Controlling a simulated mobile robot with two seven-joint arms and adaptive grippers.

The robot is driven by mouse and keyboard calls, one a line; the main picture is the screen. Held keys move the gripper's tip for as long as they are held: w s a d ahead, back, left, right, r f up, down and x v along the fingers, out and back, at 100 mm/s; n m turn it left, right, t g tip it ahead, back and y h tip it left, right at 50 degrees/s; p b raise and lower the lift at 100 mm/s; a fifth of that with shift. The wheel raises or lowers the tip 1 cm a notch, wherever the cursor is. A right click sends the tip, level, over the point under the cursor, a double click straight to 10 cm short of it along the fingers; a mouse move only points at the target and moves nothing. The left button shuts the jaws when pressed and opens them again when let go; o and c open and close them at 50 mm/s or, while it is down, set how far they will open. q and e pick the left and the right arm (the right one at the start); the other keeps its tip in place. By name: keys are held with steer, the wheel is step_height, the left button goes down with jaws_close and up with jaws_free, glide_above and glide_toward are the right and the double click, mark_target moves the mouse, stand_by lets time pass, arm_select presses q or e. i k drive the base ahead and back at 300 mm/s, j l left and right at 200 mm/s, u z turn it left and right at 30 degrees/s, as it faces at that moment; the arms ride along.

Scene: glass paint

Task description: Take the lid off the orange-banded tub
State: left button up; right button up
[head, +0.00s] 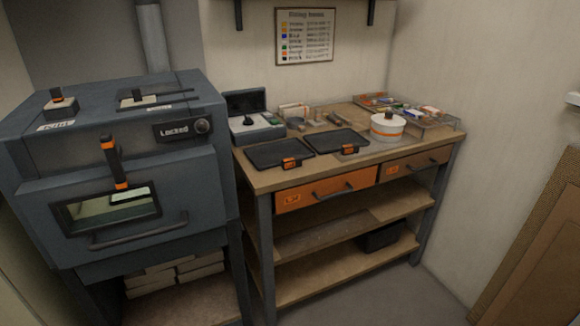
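The orange-banded tub (387,131) is a white round tub with an orange band, standing upright toward the right end of the workbench (262,179). Its pale lid (388,119) sits on top, with a small dark knob in the middle. Neither of my grippers shows in the head view, and nothing is touching the tub from my side.
A dark kiln (150,215) with a "Locked" panel stands at the left. Two black trays (280,152) with orange clips lie on the bench left of the tub. A clear divided tray (432,117) is behind and right of it. A wall closes the right side.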

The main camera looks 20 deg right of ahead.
mark_target(388, 120)
steer(key=z, duration=1.4)
steer(key=i+l, duration=0.25)
steer(key=i, duration=0.2)
steer(key=i+l+u, duration=0.1)
steer(key=i+l, duration=0.15)
steer(key=i, duration=0.2)
steer(key=i+l, duration=0.3)
steer(key=i, duration=0.15)
steer(key=j+u, duration=0.05)
